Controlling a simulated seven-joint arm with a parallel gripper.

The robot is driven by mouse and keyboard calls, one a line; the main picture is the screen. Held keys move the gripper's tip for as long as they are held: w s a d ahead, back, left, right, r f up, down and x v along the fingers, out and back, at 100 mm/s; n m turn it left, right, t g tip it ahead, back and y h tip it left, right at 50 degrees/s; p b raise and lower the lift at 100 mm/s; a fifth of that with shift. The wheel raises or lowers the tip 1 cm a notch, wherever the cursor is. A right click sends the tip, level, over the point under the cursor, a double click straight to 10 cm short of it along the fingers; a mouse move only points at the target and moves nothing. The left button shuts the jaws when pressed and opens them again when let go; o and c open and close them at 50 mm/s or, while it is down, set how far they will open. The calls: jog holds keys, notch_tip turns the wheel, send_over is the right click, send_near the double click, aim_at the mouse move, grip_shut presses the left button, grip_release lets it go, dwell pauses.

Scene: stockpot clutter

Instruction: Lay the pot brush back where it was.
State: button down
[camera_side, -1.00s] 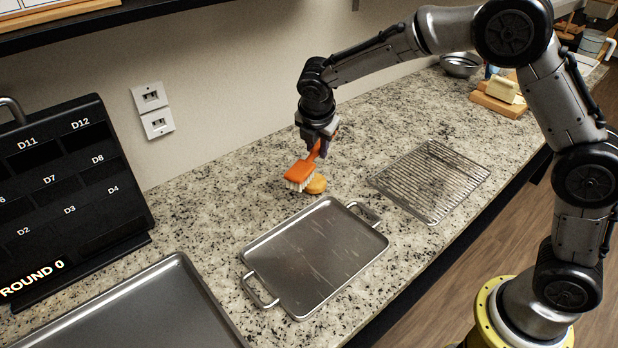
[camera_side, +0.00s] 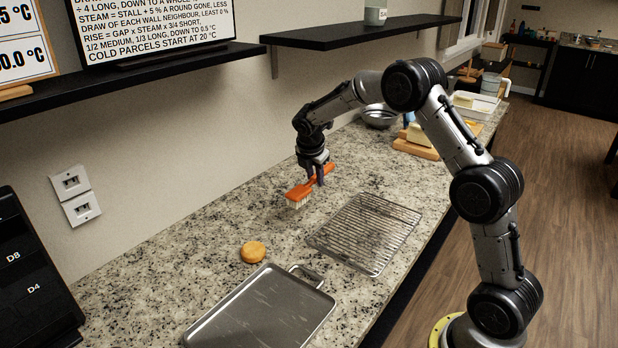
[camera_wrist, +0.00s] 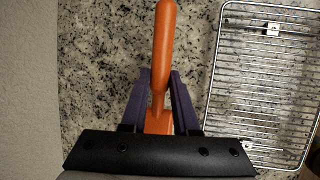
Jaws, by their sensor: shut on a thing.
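The pot brush (camera_side: 299,192) has an orange handle and head with pale bristles facing down. My gripper (camera_side: 319,178) is shut on its handle and holds it level or nearly so, behind and left of the wire rack. Whether the bristles touch the counter, I cannot tell. In the wrist view the orange handle (camera_wrist: 164,45) runs up between the two purple fingers of my gripper (camera_wrist: 160,80).
The wire rack (camera_side: 365,234) lies on the speckled counter (camera_side: 190,255), right of the brush. A round golden item (camera_side: 253,252) and a metal tray (camera_side: 262,312) are nearer the front. A metal bowl (camera_side: 379,117) and a board with a yellow block (camera_side: 418,138) stand farther back.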

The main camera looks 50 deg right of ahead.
jog(key=shift+f, duration=3.15)
jog(key=c, duration=0.6)
grip_release()
jog(key=shift+d+v, duration=0.15)
jog(key=shift+v, duration=2.05)
jog(key=shift+d+v, duration=0.15)
jog(key=shift+v, duration=2.05)
jog(key=shift+w+r, duration=0.15)
